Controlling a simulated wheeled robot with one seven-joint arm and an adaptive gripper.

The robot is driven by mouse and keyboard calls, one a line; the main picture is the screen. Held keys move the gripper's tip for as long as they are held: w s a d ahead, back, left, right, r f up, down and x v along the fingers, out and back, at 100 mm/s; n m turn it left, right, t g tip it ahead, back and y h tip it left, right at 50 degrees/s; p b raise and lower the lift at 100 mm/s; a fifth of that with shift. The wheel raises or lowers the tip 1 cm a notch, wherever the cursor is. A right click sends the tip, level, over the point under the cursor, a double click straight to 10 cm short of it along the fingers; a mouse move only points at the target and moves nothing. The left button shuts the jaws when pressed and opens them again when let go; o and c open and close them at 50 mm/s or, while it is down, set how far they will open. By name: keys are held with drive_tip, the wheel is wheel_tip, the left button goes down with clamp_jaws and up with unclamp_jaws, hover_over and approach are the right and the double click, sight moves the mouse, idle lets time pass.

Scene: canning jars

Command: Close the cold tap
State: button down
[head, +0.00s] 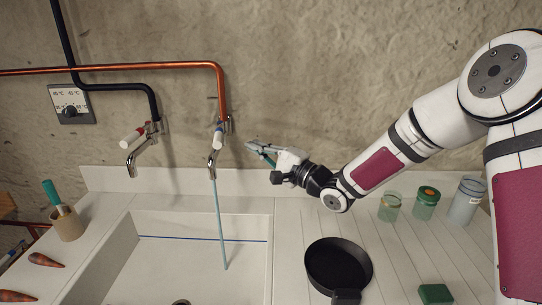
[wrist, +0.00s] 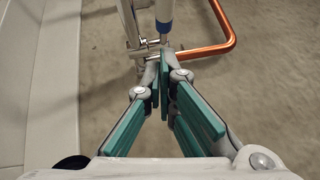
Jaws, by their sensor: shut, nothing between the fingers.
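The cold tap (head: 213,160) has a white lever with a blue part (head: 218,138) and hangs from the copper pipe on the wall. A thin stream of water (head: 219,225) runs from its spout into the sink. My gripper (head: 251,146) is right of the tap, at about lever height, with a small gap in the head view. In the wrist view the blue lever (wrist: 164,12) stands just beyond my fingertips (wrist: 160,72), which are together and empty. Whether the fingertips touch the tap cannot be told.
A second tap with a red-marked white lever (head: 133,137) is to the left on a black pipe, with no water visible. The sink (head: 190,228) lies below. A black pan (head: 337,268), jars (head: 425,203) and a green block (head: 435,293) stand on the drainboard. A wall dial is at left (head: 70,110).

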sight(219, 137)
drive_tip(key=shift+w+a+r+p, duration=0.1)
drive_tip(key=shift+a+r+p, duration=0.05)
drive_tip(key=shift+a, duration=0.7)
drive_tip(key=shift+s+a+r+p, duration=0.1)
drive_tip(key=shift+a+r+p, duration=0.1)
drive_tip(key=shift+a, duration=0.7)
drive_tip(key=shift+w+a+r+p, duration=0.1)
drive_tip(key=shift+a+r+p, duration=0.05)
drive_tip(key=shift+a, duration=0.7)
drive_tip(key=shift+s+a, duration=0.3)
drive_tip(key=shift+a, duration=0.2)
drive_tip(key=shift+s+a, duration=0.25)
drive_tip(key=shift+a, duration=0.2)
drive_tip(key=shift+d, duration=0.1)
